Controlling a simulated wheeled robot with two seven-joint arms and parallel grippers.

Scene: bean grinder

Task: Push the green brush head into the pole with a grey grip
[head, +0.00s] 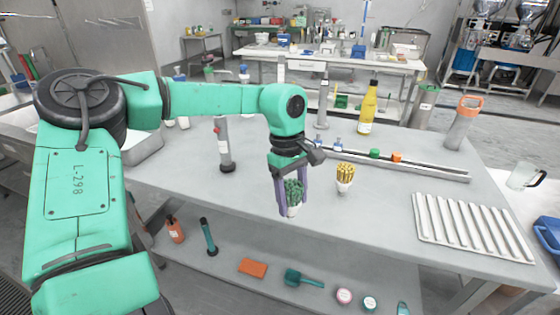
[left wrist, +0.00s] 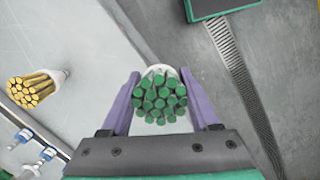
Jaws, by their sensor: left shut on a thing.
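The green brush head (head: 292,192), a bundle of green bristles in a white collar, is between the purple fingers of my left gripper (head: 292,203). The gripper is shut on it near the table's front edge. In the left wrist view the brush head (left wrist: 160,97) shows bristles toward the camera, with a finger of my left gripper (left wrist: 163,100) at each side. A yellow brush head (head: 345,175) stands on the table to the right. A long thin rail or pole (head: 430,171) lies behind it, with green and orange pieces; I cannot make out a grey grip. My right gripper is not in view.
A grey upright tool (head: 224,145) stands left of the gripper. A yellow bottle (head: 367,108) and an orange-topped cylinder (head: 462,122) stand farther back. A ridged tray (head: 470,226) lies at right. Loose items, including an orange block (head: 253,267), lie below the table's front edge.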

